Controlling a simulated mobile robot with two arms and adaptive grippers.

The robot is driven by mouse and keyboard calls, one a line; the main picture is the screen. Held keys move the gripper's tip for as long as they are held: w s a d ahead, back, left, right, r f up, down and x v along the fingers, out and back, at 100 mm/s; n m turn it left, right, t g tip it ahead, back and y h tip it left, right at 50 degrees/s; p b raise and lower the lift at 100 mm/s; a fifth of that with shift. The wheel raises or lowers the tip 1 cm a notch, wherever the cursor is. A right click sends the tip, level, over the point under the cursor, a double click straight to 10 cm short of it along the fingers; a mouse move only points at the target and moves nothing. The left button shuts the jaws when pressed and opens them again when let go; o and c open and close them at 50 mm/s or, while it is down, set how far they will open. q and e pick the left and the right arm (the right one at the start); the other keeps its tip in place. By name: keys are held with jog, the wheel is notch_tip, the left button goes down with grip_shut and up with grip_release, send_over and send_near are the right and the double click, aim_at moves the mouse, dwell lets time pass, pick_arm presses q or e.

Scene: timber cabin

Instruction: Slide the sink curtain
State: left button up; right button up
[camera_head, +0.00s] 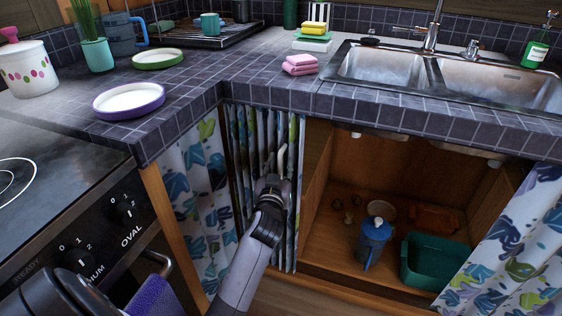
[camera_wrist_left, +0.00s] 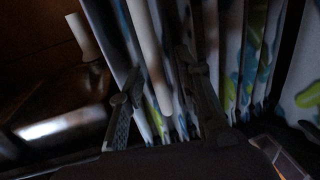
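The left sink curtain, white with blue and green leaves, hangs bunched in narrow folds (camera_head: 240,150) at the left side of the open cabinet under the sink. A pale upright handle (camera_head: 282,158) shows at the folds. My left gripper (camera_head: 275,168) is in front of these folds, at the handle. In the left wrist view its two fingers (camera_wrist_left: 160,105) stand apart, with the pale handle (camera_wrist_left: 149,50) and curtain folds (camera_wrist_left: 232,65) between or just beyond them. Contact is unclear. Another curtain (camera_head: 515,250) hangs at the cabinet's right. My right gripper is not in view.
The open cabinet (camera_head: 330,235) holds a blue jug (camera_head: 373,240) and a green tub (camera_head: 432,262). The tiled counter (camera_head: 250,85) with the sink (camera_head: 385,65) is above. The oven (camera_head: 95,225) is at the left, with a cloth (camera_head: 155,300) on its handle.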

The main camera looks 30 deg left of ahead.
pick_arm(q)
grip_shut()
dwell(0.4)
dwell(0.5)
